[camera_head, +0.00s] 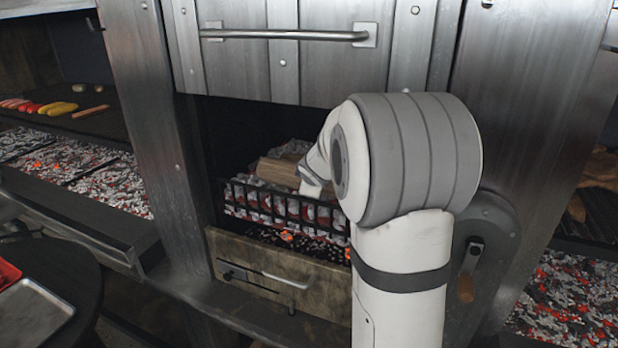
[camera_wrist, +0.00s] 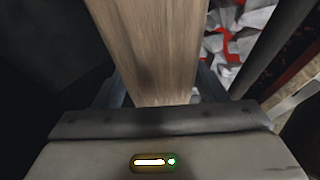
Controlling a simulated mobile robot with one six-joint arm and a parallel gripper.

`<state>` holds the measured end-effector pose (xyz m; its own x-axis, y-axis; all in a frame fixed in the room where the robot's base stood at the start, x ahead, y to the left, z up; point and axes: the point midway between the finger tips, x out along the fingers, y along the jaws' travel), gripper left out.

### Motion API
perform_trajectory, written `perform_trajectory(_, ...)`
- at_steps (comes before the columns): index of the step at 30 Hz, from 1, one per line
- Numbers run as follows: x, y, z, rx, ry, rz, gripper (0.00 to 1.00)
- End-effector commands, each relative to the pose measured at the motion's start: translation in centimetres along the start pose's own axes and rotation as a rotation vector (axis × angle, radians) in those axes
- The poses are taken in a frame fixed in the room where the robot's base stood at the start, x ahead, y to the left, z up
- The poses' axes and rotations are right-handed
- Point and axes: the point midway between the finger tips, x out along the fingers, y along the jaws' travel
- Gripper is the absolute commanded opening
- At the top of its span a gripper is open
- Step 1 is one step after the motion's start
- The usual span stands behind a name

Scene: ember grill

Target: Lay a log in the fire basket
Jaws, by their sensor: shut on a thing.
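My gripper (camera_wrist: 160,88) is shut on a pale brown wooden log (camera_wrist: 150,45), with one dark finger on each side of it. In the head view the log (camera_head: 278,171) shows inside the dark firebox, above and behind the front bars of the black fire basket (camera_head: 285,208). Glowing and ash-grey embers fill the basket, and some show to the right of the log in the wrist view. My arm hides the gripper and the log's right end in the head view. I cannot tell whether the log touches the embers.
A steel door with a bar handle (camera_head: 284,35) is raised above the opening. A drawer (camera_head: 285,280) lies below the basket. Steel posts flank the opening. Beds of embers (camera_head: 570,300) lie on both sides, with food on the left grill. A dark round table (camera_head: 75,325) stands at the lower left.

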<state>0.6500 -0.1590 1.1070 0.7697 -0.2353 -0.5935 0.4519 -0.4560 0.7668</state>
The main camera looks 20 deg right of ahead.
Motion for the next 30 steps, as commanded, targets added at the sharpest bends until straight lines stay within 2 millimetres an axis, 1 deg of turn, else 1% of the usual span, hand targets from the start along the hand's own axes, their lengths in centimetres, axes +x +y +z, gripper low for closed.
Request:
perform_trajectory(10,0.14,0.17,-0.04,0.0,0.003,0.004,0.15)
perform_trajectory(11,0.14,0.16,-0.05,0.0,0.003,0.004,0.66)
perform_trajectory(18,0.17,0.05,-0.05,0.0,0.002,0.002,0.86)
perform_trajectory(20,0.19,-0.03,-0.03,0.0,0.002,0.0,0.9)
perform_trajectory(30,0.34,-0.44,0.04,-0.001,-0.001,-0.007,0.91)
